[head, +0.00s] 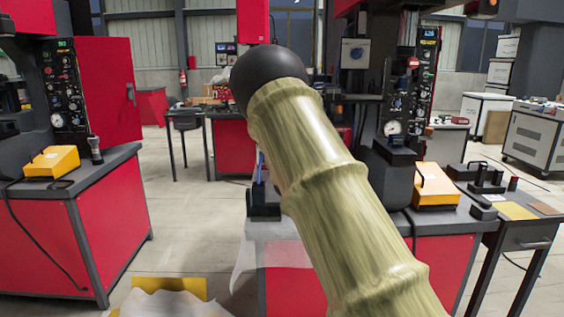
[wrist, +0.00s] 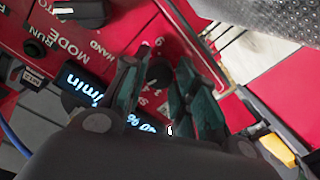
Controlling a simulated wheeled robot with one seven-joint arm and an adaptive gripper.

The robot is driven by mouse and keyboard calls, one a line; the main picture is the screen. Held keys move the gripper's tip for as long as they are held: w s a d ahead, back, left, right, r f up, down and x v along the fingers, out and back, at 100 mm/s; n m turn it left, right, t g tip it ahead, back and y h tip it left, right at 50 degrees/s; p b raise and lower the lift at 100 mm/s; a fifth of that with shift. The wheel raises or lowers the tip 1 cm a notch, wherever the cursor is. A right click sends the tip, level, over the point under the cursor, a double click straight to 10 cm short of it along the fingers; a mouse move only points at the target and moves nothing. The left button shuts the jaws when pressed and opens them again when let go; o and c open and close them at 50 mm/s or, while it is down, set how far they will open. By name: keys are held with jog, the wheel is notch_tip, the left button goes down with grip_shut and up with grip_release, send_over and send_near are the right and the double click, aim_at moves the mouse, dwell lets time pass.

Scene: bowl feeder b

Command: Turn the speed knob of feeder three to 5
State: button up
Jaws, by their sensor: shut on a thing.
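In the wrist view, my gripper (wrist: 158,76) has its two dark teal fingers on either side of a round black knob (wrist: 160,72) on a red control panel (wrist: 118,38), and it is shut on that knob. Part of the word beside the knob is hidden by the fingers; it begins with S. I cannot read the knob's pointer or its setting. A lit display (wrist: 84,84) on the panel shows "/min", and another lit part with "%" is partly covered by my gripper. The head view does not show my gripper; my arm blocks its middle.
The panel also carries a black MODE switch (wrist: 80,10) and a RUN marking. In the head view, red machine cabinets stand left (head: 95,225) and right. Yellow boxes sit on the left bench (head: 52,161) and right bench (head: 435,187). Open floor lies between.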

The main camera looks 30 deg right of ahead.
jog(key=o, duration=1)
jog(key=shift+d+f, duration=0.1)
jog(key=shift+f, duration=0.05)
jog(key=shift+o, duration=0.2)
jog(key=shift+s, duration=0.1)
jog(key=v, duration=1.2)
